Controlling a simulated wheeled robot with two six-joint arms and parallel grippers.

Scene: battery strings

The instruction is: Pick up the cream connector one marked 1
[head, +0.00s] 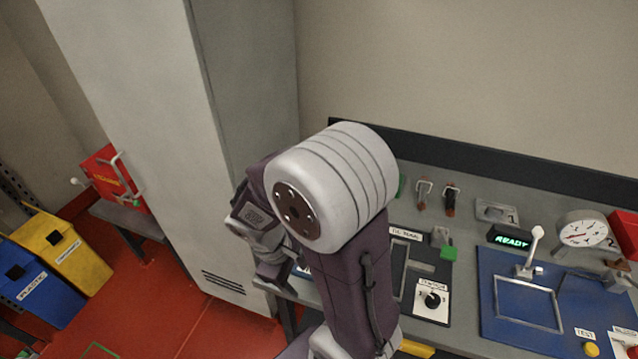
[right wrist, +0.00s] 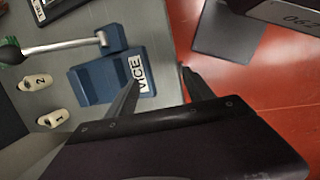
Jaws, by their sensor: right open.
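The cream connector marked 1 (right wrist: 53,118) lies on the grey bench top at the lower left of the right wrist view. A second cream connector marked 2 (right wrist: 35,82) lies just above it in that view. My right gripper (right wrist: 160,78) is open and empty, its two fingers to the right of the connectors and by the front of a blue vice. In the head view my right arm covers this part of the bench, and the connectors are hidden there. My left gripper is not in view.
The blue vice (right wrist: 90,84), marked VICE, stands beside the connectors. In the head view, the bench to the right carries a blue panel (head: 487,318), a READY display (head: 512,239) and a dial gauge (head: 583,231). A tall grey cabinet (head: 165,110) stands left, above red floor.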

